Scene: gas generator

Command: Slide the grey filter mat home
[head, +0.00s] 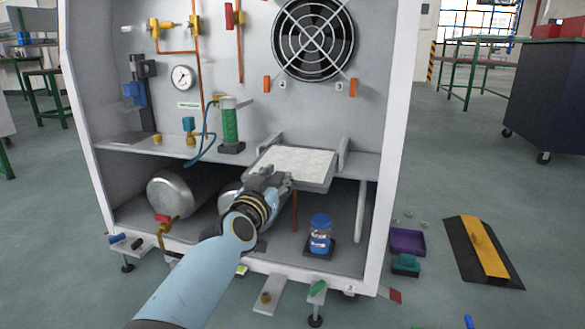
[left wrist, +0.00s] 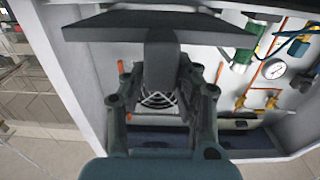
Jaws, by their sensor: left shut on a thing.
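The grey filter mat (head: 296,160) is a flat tray with a pale speckled top. In the head view it lies between two low side rails on the cabinet's middle shelf, and its near edge sticks out past the shelf's front edge. My left gripper (head: 276,181) is at that near edge, shut on the mat's front grip. In the left wrist view the dark underside of the mat (left wrist: 205,30) spans the top, and the grip sits between the fingers (left wrist: 163,100). The fingertips are partly hidden. My right gripper is not in view.
The right rail (head: 343,152) and left rail (head: 269,143) flank the mat. A green cylinder (head: 230,124) stands left of it. Below are metal tanks (head: 180,190) and a blue-capped jar (head: 320,233). A fan (head: 314,40) is on the back wall.

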